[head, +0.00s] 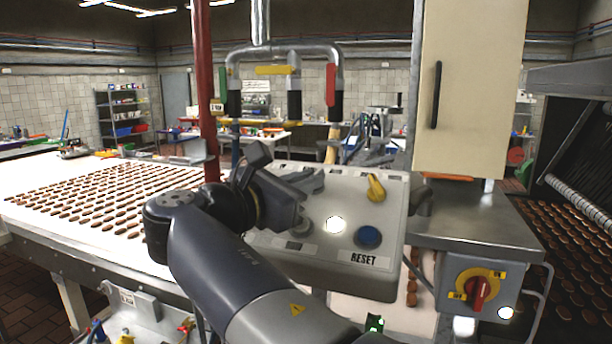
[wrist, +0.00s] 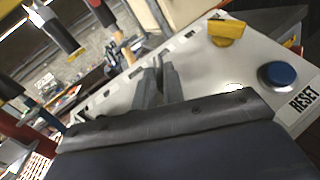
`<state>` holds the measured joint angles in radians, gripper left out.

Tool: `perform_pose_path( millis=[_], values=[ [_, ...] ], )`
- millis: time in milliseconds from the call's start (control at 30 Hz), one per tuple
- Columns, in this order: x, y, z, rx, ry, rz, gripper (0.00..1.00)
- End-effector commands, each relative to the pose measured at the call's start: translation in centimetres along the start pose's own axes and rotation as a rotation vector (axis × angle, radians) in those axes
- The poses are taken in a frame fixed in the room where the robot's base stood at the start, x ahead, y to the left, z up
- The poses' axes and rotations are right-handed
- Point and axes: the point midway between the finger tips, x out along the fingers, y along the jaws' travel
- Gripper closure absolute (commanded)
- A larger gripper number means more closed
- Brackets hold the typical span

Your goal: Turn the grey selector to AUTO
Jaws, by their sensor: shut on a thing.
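The light grey control panel (head: 327,262) stands in front of me, tilted. My gripper (head: 312,183) reaches to its upper left part, with its fingers at the panel face. In the wrist view the fingers of my gripper (wrist: 160,72) are close together at the panel. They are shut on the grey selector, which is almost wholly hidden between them. I cannot read its pointer direction or the AUTO label. A yellow selector (head: 376,188) is to the right on the same panel; it also shows in the wrist view (wrist: 226,32).
A lit white button (head: 335,225) and a blue RESET button (head: 369,237) are close to my gripper. A red rotary switch (head: 479,292) is at lower right. A red post (head: 204,90) and pipes with coloured handles rise behind. A belt of biscuits (head: 100,205) lies left.

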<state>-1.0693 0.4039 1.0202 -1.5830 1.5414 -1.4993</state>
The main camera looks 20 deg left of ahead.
Motion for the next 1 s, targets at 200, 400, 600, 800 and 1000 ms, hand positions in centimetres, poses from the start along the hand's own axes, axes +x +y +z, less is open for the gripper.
perform_pose_path(
  millis=[200,400,600,800,1000],
  values=[
    [0.01,0.22,-0.05,0.030,0.000,-0.061,1.00],
    [0.02,0.21,-0.01,0.041,0.000,-0.082,1.00],
    [0.03,0.19,-0.01,0.042,0.000,-0.084,1.00],
    [0.04,0.18,0.00,0.042,0.000,-0.084,0.86],
    [0.04,0.19,0.00,0.041,0.000,-0.084,0.70]
  ],
)
